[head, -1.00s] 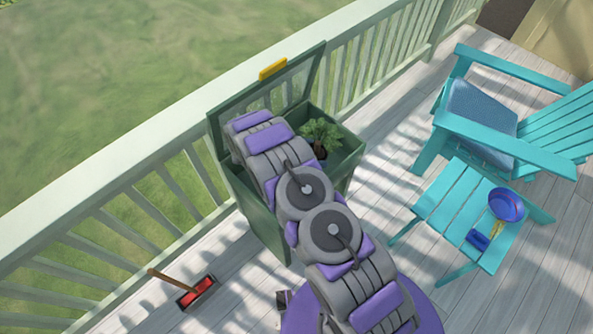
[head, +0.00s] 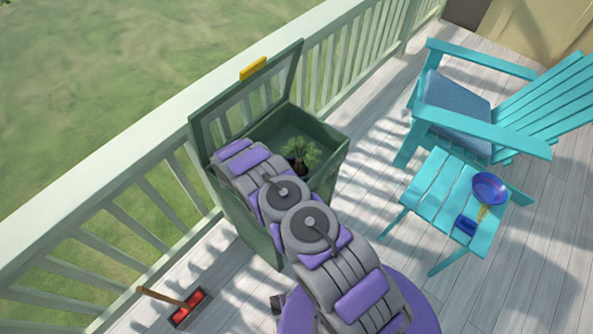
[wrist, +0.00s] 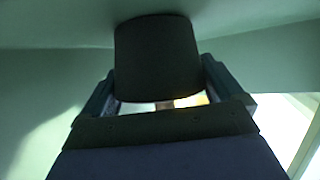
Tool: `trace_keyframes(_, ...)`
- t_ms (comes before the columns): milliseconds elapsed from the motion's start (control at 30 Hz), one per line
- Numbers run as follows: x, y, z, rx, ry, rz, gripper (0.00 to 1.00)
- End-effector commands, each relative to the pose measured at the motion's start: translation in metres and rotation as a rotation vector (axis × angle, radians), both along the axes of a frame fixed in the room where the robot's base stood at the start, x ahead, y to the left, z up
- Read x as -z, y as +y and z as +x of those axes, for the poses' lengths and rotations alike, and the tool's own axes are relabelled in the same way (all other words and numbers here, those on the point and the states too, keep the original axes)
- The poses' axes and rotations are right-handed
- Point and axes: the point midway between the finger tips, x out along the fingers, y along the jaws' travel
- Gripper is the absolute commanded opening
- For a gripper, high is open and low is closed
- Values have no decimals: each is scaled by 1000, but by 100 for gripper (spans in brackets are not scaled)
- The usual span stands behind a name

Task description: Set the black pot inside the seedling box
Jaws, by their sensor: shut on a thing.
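The seedling box (head: 328,148) is a tall dark green bin by the railing, with its framed lid raised on the railing side. The black pot (wrist: 158,60) sits between the two fingers of my gripper (wrist: 160,88) in the wrist view, and the gripper is shut on it. In the head view a leafy green plant (head: 301,152) shows within the box opening, with a dark bit of pot under it. My arm reaches over the near rim and hides most of the gripper there. I cannot tell whether the pot touches the box floor.
A turquoise chair (head: 480,120) and a small turquoise table (head: 440,195) stand at right. The table holds a blue bowl (head: 490,187) and a small blue item. A red brush (head: 188,308) lies on the deck at lower left. Bare deck lies between box and table.

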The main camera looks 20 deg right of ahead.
Motion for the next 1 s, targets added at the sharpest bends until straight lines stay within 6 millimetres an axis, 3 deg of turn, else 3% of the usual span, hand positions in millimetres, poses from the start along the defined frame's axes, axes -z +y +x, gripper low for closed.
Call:
trace_keyframes(100, 2, -3, -1, 1, 3, 7, 56)
trace_keyframes(133, 2, -4, -1, 2, 4, 8, 96)
trace_keyframes(167, 2, -4, -1, 2, 4, 8, 99)
trace_keyframes(567, -6, 12, -3, -1, 2, -2, 100)
trace_keyframes(1000, -45, 79, -18, -1, 2, 6, 100)
